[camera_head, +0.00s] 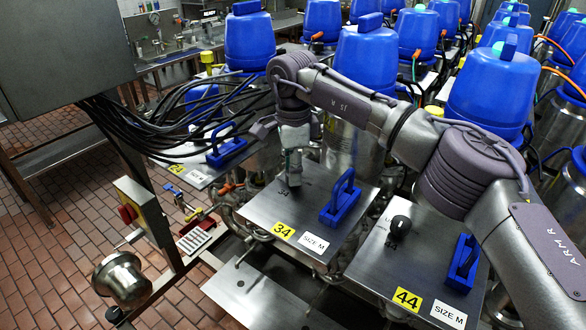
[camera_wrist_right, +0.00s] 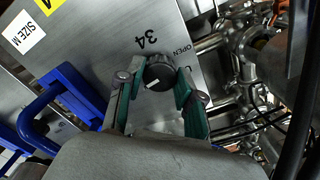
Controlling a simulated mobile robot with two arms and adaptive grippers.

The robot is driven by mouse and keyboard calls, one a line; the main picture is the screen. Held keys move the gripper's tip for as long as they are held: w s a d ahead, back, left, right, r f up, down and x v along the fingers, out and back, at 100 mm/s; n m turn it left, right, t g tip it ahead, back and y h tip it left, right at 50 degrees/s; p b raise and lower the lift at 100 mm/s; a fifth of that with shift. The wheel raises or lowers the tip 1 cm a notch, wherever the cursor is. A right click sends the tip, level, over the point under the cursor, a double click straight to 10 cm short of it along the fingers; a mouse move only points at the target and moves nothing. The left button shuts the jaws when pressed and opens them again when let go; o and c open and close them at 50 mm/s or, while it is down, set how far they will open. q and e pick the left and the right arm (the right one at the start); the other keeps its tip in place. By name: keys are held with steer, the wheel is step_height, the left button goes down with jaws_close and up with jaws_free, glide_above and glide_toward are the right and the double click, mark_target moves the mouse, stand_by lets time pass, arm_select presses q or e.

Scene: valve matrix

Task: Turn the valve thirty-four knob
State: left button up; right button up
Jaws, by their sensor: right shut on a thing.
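The valve thirty-four knob (camera_wrist_right: 160,72) is a round black knob with a white pointer mark, on a steel plate marked 34 in the right wrist view. The same steel plate, with a yellow 34 label, is in the head view (camera_head: 262,213). My right gripper (camera_wrist_right: 161,82) has its green-padded fingers on both sides of the knob, shut on it. In the head view my right gripper (camera_head: 292,180) points down onto the plate and hides the knob. My left gripper is in neither view.
A blue handle (camera_head: 341,200) stands on the same plate, right of the gripper. Plate 44 (camera_head: 375,260) with its own black knob (camera_head: 400,225) is to the right. Black cables (camera_head: 150,125) hang at the left. Blue-topped vessels (camera_head: 365,58) fill the back.

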steer(key=m+b, duration=0.1)
steer(key=m, duration=0.3)
steer(key=shift+f+m, duration=0.1)
steer(key=shift+m, duration=0.2)
steer(key=m+b, duration=0.1)
steer(key=m, duration=0.4)
steer(key=shift+b, duration=0.4)
steer(key=m+b, duration=0.1)
steer(key=m, duration=0.4)
steer(key=shift+m, duration=0.4)
steer(key=shift+m+b, duration=0.65)
steer(key=shift+m, duration=1.35)
steer(key=o, duration=1.1)
steer(key=shift+o, duration=0.2)
steer(key=shift+r, duration=0.2)
